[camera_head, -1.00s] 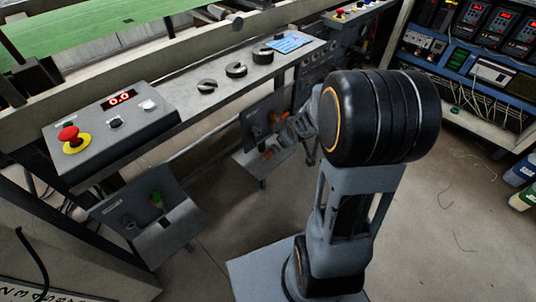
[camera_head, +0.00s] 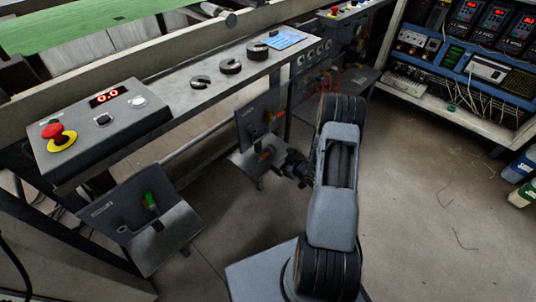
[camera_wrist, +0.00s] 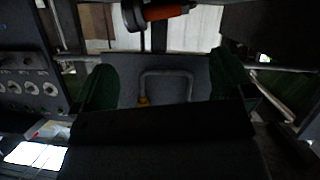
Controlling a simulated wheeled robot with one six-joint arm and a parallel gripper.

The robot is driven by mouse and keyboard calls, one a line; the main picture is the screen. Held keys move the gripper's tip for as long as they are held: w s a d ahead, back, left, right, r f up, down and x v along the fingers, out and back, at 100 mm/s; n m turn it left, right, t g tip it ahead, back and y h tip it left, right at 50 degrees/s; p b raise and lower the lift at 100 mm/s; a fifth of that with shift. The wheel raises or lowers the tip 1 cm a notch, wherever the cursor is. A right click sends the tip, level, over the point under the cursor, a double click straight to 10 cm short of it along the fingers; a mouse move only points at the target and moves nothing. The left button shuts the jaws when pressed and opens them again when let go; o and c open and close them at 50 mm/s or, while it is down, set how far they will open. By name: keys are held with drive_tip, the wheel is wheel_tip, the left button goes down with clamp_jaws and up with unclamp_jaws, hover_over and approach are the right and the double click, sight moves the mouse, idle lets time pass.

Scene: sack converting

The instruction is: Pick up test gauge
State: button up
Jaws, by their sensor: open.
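My gripper (camera_head: 296,168) is low beside the middle stand (camera_head: 243,157), below the long console. In the wrist view its two green-padded fingers (camera_wrist: 167,88) are apart. A grey U-shaped handle (camera_wrist: 168,74) on a grey surface shows between them, apart from the pads. A dark cylindrical part with an orange end (camera_wrist: 160,14) lies beyond, at the top of the wrist view. In the head view an orange part (camera_head: 266,153) shows on the middle stand. I cannot tell for certain which of these is the test gauge.
A left stand (camera_head: 170,238) holds a green-handled part (camera_head: 150,201). The console above carries a red stop button (camera_head: 52,131), several dark slotted discs (camera_head: 230,67) and a blue card (camera_head: 284,39). An equipment rack (camera_head: 465,105) stands at right. Floor between is mostly clear.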

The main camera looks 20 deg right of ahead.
sight(266, 154)
drive_tip(key=shift+r+b+x, duration=0.2)
drive_tip(key=shift+b+x, duration=1.3)
drive_tip(key=shift+x, duration=2.95)
drive_tip(key=shift+c, duration=0.3)
drive_tip(key=c, duration=0.6)
